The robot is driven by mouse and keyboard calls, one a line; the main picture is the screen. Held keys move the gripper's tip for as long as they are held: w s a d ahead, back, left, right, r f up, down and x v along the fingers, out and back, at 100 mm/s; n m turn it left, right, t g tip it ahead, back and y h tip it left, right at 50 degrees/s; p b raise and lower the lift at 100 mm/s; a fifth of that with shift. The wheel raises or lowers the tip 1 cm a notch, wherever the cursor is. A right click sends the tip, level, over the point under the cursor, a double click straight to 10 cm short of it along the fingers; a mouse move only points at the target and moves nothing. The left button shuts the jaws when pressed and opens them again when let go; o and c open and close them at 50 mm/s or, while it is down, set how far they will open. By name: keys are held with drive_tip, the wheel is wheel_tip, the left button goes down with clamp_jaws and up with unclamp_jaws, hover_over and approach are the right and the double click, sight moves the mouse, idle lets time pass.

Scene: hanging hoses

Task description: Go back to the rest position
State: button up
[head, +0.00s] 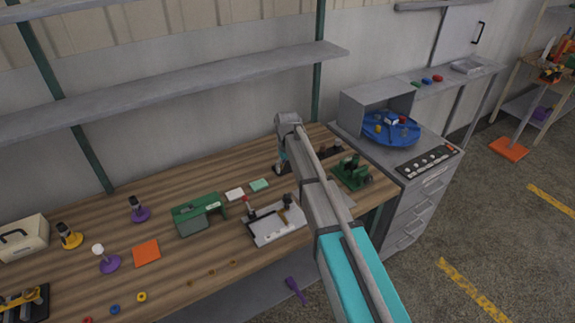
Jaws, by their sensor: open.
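My arm reaches from the bottom right up over the wooden workbench (170,262), and its wrist bends down near the back of the bench. My gripper (281,167) is small and dark below the wrist, over the back right part of the bench. It is open, and nothing shows between its fingers. My own arm links partly hide the area to its right, and I cannot tell how high it is above the bench top.
A green machine (198,213) and a white tray fixture (274,224) stand left of my arm. A green device (352,173) stands right of it. A grey cabinet with a blue round tray (391,130) adjoins the bench. A shelf (180,88) runs above the bench.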

drive_tip(key=s+d+m, duration=0.4)
drive_tip(key=s+d, duration=1.8)
drive_tip(key=s, duration=0.4)
drive_tip(key=shift+m, duration=0.4)
